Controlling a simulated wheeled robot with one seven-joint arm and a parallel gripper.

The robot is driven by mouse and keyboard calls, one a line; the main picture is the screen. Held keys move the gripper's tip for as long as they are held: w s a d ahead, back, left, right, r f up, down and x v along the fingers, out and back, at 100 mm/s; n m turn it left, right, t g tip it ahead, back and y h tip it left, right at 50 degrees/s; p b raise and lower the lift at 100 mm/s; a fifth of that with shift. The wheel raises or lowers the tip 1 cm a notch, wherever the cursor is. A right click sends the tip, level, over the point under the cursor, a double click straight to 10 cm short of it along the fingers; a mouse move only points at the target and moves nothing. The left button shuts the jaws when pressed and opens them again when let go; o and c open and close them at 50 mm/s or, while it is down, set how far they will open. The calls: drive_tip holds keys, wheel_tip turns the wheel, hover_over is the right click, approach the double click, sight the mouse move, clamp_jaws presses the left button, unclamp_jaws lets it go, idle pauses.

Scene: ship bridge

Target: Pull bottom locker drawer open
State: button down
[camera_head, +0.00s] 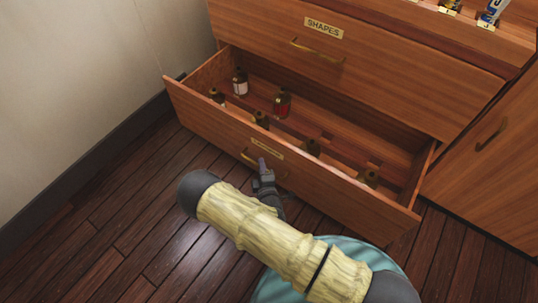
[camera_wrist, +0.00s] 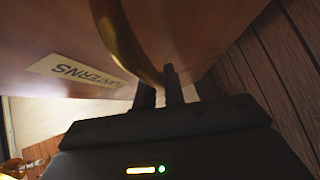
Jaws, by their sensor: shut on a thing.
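The bottom locker drawer (camera_head: 190,112) stands pulled out from the wooden cabinet, with its inside showing from above in the head view. Its front carries a label (camera_wrist: 75,74) that reads "LANTERNS" upside down in the wrist view. A curved brass handle (camera_wrist: 125,40) is fixed to that front. My gripper (camera_head: 263,165) is at the drawer front, shut on the brass handle. In the wrist view my gripper's dark fingers (camera_wrist: 160,90) are close together at the handle's end. My arm hides part of the floor before the drawer.
The shut drawer above bears a "SHAPES" label (camera_head: 323,28). A cabinet door (camera_head: 490,150) is at right. A pale wall (camera_head: 80,80) is at left. The plank floor (camera_head: 110,220) is clear at lower left.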

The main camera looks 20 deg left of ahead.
drive_tip(key=shift+s+a, duration=0.2)
drive_tip(key=shift+s, duration=0.35)
drive_tip(key=shift+s+a, duration=0.2)
drive_tip(key=shift+s, duration=0.35)
drive_tip(key=c, duration=1.5)
unclamp_jaws()
drive_tip(key=p+v, duration=0.6)
drive_tip(key=v, duration=1.1)
drive_tip(key=shift+s, duration=0.2)
